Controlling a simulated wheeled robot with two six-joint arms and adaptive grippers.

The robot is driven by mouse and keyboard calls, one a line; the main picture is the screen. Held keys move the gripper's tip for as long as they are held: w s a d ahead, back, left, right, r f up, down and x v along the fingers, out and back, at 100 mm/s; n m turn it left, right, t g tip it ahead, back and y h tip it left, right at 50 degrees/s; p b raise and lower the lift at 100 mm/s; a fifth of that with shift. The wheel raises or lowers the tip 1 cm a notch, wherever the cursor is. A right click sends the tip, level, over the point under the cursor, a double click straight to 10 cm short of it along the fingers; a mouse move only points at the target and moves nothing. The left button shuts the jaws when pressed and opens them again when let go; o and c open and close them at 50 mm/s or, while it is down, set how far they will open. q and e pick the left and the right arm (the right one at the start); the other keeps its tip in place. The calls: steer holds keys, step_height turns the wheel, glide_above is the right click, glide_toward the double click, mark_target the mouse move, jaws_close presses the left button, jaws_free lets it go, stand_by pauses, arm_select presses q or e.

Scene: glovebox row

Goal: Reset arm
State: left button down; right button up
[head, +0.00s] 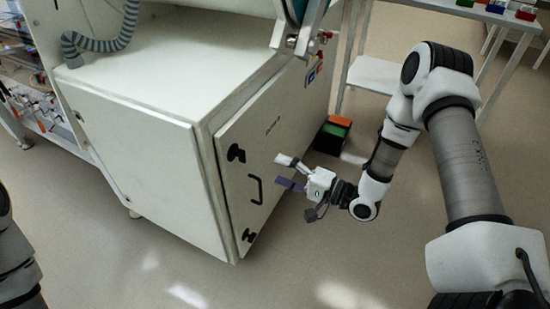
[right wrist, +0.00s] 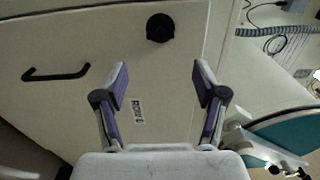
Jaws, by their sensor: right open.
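My right arm comes in from the right in the head view. Its gripper (head: 284,172) is in front of the white cabinet door (head: 275,125), beside the black handle (head: 256,189). In the right wrist view my right gripper (right wrist: 160,80) has its two purple-padded fingers spread wide, with nothing between them. The door lies beyond the fingers; its handle (right wrist: 56,73) is to the left and a black knob (right wrist: 160,28) is above the gap. The fingers appear clear of the handle. My left gripper is not in view; only part of that arm shows at the left edge.
A black box with a green and orange top (head: 332,134) stands on the floor behind my right gripper. A white table (head: 376,74) stands at the back right. A ribbed grey hose (head: 104,43) lies on the cabinet. The floor in front is clear.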

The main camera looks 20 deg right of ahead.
steer(key=s+a+f+n+g+h, duration=0.25)
steer(key=s+a+f+g, duration=0.45)
steer(key=f, duration=0.6)
steer(key=s+d+f+n+g+h, duration=0.25)
steer(key=s+f+h, duration=0.3)
steer(key=s, duration=0.35)
steer(key=s+d+f+n+g+h, duration=0.25)
steer(key=s+d+n+g, duration=0.2)
steer(key=s, duration=0.55)
step_height(320, 180, up, 16)
steer(key=p, duration=1.5)
steer(key=shift+d+n+p, duration=0.2)
steer(key=shift+n+p, duration=0.1)
steer(key=shift+n, duration=0.05)
